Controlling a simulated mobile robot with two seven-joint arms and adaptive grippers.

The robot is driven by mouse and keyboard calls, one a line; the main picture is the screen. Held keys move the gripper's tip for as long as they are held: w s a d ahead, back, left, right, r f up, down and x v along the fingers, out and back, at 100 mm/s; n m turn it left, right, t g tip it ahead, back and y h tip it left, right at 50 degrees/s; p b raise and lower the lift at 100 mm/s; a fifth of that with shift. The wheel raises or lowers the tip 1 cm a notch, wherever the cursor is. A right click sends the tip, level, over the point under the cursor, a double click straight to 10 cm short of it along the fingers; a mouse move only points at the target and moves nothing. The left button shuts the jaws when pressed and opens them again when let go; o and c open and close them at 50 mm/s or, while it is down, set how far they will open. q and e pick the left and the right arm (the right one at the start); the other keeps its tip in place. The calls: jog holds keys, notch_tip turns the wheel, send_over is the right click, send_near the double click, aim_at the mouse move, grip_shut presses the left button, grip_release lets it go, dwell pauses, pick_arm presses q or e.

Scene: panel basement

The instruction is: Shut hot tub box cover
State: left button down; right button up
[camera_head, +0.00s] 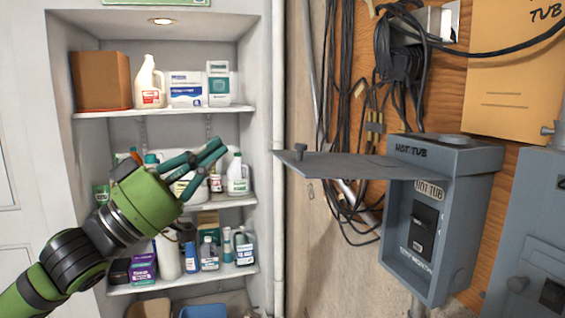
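The hot tub box (456,190) is a grey metal box on the wooden panel at the right, labelled HOT TUB. Its cover (335,165) is open, standing out roughly level to the left from the top of the box, with a small knob near its far end. The black switch (423,230) inside is exposed. My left gripper (222,148) is in front of the shelves, left of the cover and apart from it. Its two fingers converge at the tips and look shut, with nothing seen between them. My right gripper is out of view.
Shelves (165,112) with bottles and boxes stand behind my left arm. A white pipe (279,120) runs upright beside them. Black cables (350,90) hang behind the cover. Another grey box (535,230) is at the right edge. Space left of the cover looks free.

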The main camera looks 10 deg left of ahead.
pick_arm(q)
jog(key=s+d+r+m+g+h, duration=0.3)
jog(key=s+d+m+g, duration=0.15)
jog(key=s, duration=0.35)
notch_tip(320, 180, up, 5)
jog(key=p, duration=0.7)
send_over(282, 158)
jog(key=shift+w+d+n+t, duration=0.1)
jog(key=shift+n+t, duration=0.15)
jog(key=shift+n, duration=0.2)
notch_tip(282, 158, down, 2)
jog(key=shift+w+d+f, duration=0.1)
jog(key=shift+d+f, duration=0.05)
jog(key=shift+s+a+f, duration=0.1)
jog(key=shift+s+f, duration=0.05)
jog(key=shift+f, duration=0.4)
jog(key=shift+s+a+f, duration=0.1)
jog(key=shift+s+f, duration=0.05)
jog(key=shift+f, duration=0.4)
